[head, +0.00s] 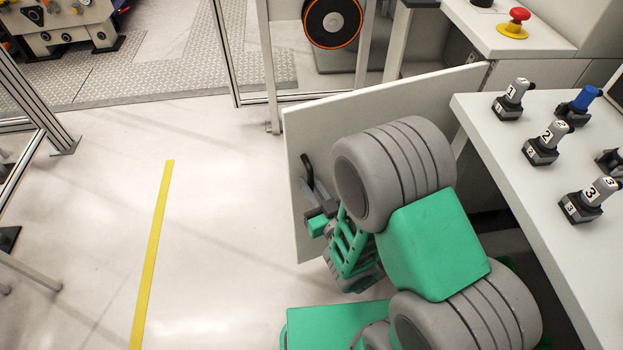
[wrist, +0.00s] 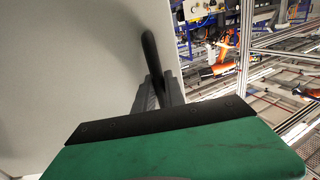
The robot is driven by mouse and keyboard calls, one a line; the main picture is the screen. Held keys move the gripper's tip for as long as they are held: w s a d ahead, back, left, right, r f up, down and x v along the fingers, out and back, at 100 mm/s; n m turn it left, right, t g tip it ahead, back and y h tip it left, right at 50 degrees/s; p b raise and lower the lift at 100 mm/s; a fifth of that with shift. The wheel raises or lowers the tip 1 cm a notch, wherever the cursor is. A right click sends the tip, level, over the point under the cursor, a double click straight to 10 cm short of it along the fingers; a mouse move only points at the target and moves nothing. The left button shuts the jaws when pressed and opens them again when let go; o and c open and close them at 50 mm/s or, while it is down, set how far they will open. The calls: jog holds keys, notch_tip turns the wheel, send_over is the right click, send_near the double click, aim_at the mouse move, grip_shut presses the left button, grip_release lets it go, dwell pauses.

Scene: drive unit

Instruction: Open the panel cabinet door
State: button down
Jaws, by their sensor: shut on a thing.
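The panel cabinet door (head: 303,118) is a pale grey panel that stands swung out from the cabinet, with its hinge side at the upper right by the console. A black curved handle (head: 309,168) is on the door near its free left edge. My gripper (head: 312,189) is at this handle, its grey fingers shut on it. In the wrist view the fingers (wrist: 157,92) close around the black handle (wrist: 150,55) against the door face (wrist: 75,60). My arm hides much of the door's lower right and the cabinet opening.
A white console (head: 540,190) with numbered switches stands close at the right. A red emergency button (head: 516,22) sits on the console behind. A metal-framed fence (head: 240,60) stands behind the door. Floor left of the door, with a yellow line (head: 153,250), is clear.

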jog(key=shift+s+d, duration=0.1)
jog(key=shift+s, duration=0.25)
jog(key=c, duration=1.4)
grip_release()
